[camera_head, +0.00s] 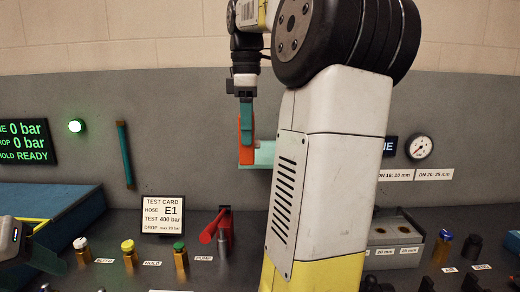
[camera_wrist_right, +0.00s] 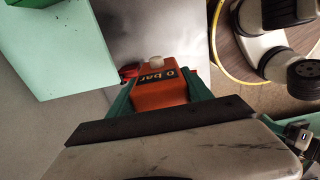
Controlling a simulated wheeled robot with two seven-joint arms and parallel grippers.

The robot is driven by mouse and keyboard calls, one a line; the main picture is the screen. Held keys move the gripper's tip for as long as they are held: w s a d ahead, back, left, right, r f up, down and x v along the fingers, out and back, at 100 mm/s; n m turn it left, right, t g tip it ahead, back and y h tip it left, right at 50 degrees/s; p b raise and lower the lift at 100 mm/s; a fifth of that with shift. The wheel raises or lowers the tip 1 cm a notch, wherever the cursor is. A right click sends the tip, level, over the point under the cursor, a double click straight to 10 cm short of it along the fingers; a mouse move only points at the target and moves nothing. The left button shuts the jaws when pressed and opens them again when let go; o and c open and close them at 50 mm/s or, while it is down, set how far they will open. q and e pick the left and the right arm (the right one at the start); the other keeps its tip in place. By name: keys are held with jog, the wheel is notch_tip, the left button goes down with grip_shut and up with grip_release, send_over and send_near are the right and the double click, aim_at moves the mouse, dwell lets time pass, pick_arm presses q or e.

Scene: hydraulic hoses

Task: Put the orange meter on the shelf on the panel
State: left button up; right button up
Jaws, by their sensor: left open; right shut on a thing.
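The orange meter (camera_head: 245,146) is between the teal fingers of my right gripper (camera_head: 246,125), raised in front of the grey panel. In the right wrist view the fingers (camera_wrist_right: 161,95) are shut on both sides of the meter (camera_wrist_right: 160,92), and its display reads 0 bar. The mint-green shelf (camera_head: 265,154) is just right of the meter in the head view, partly hidden by my right arm. In the right wrist view the shelf (camera_wrist_right: 62,50) is at upper left, with a gap to the meter.
A test card (camera_head: 163,216), a red-handled pump (camera_head: 217,226) and several capped valves, one green-capped (camera_head: 180,257), stand on the bench below. A dial gauge (camera_head: 418,147) is on the panel at right. My right arm covers the middle.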

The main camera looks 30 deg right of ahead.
jog(key=shift+w+d+f, duration=0.8)
jog(key=shift+w+d, duration=1)
jog(key=shift+d, duration=0.3)
jog(key=shift+w+d+f, duration=0.85)
jog(key=shift+w+d, duration=0.95)
jog(key=shift+d, duration=0.3)
jog(key=shift+w+d+f, duration=0.8)
jog(key=shift+w+d, duration=1)
jog(key=shift+d, duration=0.3)
jog(key=shift+f, duration=0.15)
jog(key=o, duration=1.6)
